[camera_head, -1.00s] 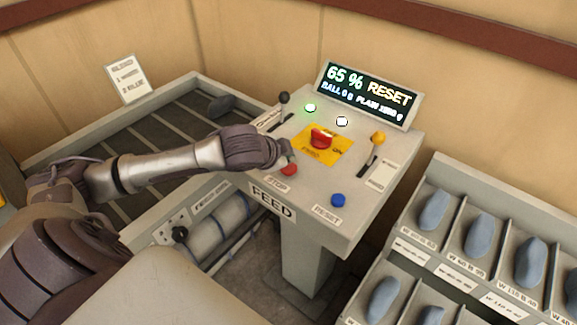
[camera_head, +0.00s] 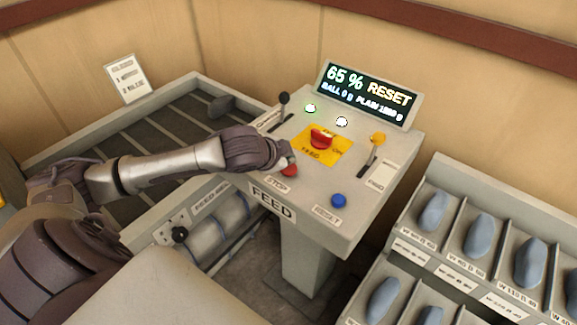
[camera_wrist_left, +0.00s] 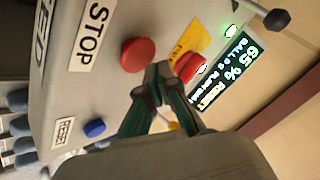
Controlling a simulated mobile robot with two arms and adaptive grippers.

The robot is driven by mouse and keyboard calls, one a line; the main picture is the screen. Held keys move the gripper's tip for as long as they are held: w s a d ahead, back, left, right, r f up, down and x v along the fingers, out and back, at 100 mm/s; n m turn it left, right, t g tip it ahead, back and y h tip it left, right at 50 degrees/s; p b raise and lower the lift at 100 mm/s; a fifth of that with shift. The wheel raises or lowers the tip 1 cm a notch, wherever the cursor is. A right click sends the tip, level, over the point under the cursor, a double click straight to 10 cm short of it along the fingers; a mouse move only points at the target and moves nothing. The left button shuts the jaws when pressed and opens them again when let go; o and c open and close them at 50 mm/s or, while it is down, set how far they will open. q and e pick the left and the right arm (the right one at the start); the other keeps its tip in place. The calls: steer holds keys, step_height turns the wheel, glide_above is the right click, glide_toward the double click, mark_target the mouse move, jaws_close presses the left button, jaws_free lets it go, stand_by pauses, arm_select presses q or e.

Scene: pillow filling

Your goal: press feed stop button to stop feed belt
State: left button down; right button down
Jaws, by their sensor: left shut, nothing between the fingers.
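The red stop button (camera_head: 289,171) sits on the grey control panel (camera_head: 310,205), above the STOP label. It also shows in the left wrist view (camera_wrist_left: 138,54) as a red dome. My left gripper (camera_head: 287,160) is at the button's upper edge in the head view. In the left wrist view the left gripper (camera_wrist_left: 158,72) is shut and empty, its fingertips just beside the button. I cannot tell whether they touch it. My right gripper is not in view.
A larger red button on a yellow plate (camera_head: 334,157), a blue button (camera_head: 338,200) and two levers share the panel. A display (camera_head: 368,92) reads 65 % RESET. The feed belt (camera_head: 150,140) lies behind my left arm. Bins with blue pillows (camera_head: 478,235) stand right.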

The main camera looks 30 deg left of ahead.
mark_target(287, 169)
arm_select(q)
steer(key=shift+f, duration=0.35)
steer(key=shift+f, duration=0.55)
stand_by(0.8)
steer(key=shift+r+p, duration=1)
step_height(287, 169, up, 5)
steer(key=p, duration=0.5)
steer(key=shift+p, duration=0.35)
